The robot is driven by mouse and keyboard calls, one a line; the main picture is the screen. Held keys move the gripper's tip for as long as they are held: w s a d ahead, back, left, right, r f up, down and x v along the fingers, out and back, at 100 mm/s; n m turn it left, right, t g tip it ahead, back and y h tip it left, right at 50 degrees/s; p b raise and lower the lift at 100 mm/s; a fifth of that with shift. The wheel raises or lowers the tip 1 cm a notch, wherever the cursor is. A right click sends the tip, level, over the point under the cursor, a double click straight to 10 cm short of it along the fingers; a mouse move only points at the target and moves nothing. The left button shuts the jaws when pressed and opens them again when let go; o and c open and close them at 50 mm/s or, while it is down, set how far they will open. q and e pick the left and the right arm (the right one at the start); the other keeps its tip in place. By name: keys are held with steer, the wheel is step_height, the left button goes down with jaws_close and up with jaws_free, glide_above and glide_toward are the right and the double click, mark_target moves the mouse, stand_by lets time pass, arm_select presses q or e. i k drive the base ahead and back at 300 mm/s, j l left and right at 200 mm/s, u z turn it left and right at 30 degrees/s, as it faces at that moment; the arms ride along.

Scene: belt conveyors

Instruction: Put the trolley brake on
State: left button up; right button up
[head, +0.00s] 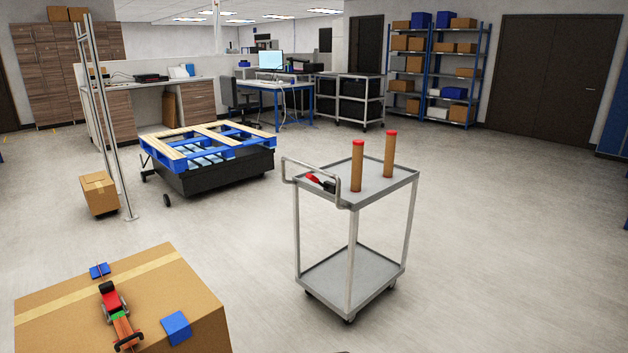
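The grey two-shelf trolley (350,268) stands on the floor right of centre, upright on small dark casters. Its bent tube handle (287,170) is on the left end. A small red and black part (321,183), which looks like a lever, sits at the top shelf's edge beside the handle. I cannot tell its setting. Two brown cylinders with red tops (357,166) (389,155) stand upright on the top shelf. The lower shelf is empty. Neither of my grippers shows in the head view.
A large cardboard box (190,270) at the front left carries a red and black toy-like item (113,302) and blue pieces. Behind are a blue pallet on a dark base (230,170), metal posts (107,150) and a small box (99,194). Floor right of the trolley is clear.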

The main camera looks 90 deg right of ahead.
mark_target(309, 175)
steer(key=z, duration=1.95)
steer(key=l, duration=0.05)
